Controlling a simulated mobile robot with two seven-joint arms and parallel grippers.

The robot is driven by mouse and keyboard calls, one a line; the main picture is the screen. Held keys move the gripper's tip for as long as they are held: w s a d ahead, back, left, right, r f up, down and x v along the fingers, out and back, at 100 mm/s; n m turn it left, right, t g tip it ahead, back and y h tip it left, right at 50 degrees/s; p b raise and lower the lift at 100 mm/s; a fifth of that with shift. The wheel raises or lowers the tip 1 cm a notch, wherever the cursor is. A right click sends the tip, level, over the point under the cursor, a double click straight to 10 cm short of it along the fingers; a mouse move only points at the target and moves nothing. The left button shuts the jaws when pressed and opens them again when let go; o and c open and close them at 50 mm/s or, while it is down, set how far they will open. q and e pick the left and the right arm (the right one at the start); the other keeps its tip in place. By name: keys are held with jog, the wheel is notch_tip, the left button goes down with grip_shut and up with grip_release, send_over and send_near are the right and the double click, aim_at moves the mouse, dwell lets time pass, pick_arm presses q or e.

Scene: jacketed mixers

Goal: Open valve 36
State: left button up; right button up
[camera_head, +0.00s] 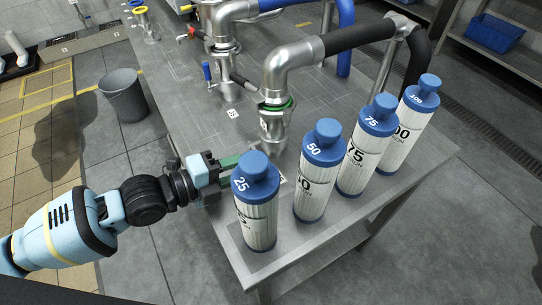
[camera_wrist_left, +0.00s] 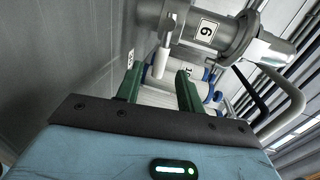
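No number 36 is readable. The nearest steel pipe fitting (camera_head: 272,122), with a green ring, rises from the table behind the blue-capped cylinder marked 25. In the left wrist view a steel fitting (camera_wrist_left: 208,32) carries a tag with a single digit, 6 or 9. A short pale rod (camera_wrist_left: 160,62) hangs from it, perhaps a valve handle. My left gripper (camera_head: 232,163) is beside the base of the pipe, partly hidden by cylinder 25. In the wrist view its green fingers (camera_wrist_left: 159,72) are apart with the rod seen between or just beyond them; contact is unclear. My right gripper is not in view.
Blue-capped cylinders marked 25 (camera_head: 258,215), 50 (camera_head: 315,180), 75 (camera_head: 362,150) and 100 (camera_head: 408,120) line the near table edge. A blue-handled valve (camera_head: 207,72) and a red-handled one (camera_head: 189,34) stand farther back. A grey bin (camera_head: 124,96) is on the floor at left.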

pick_arm(q)
jog(key=shift+x, duration=3.6)
grip_shut()
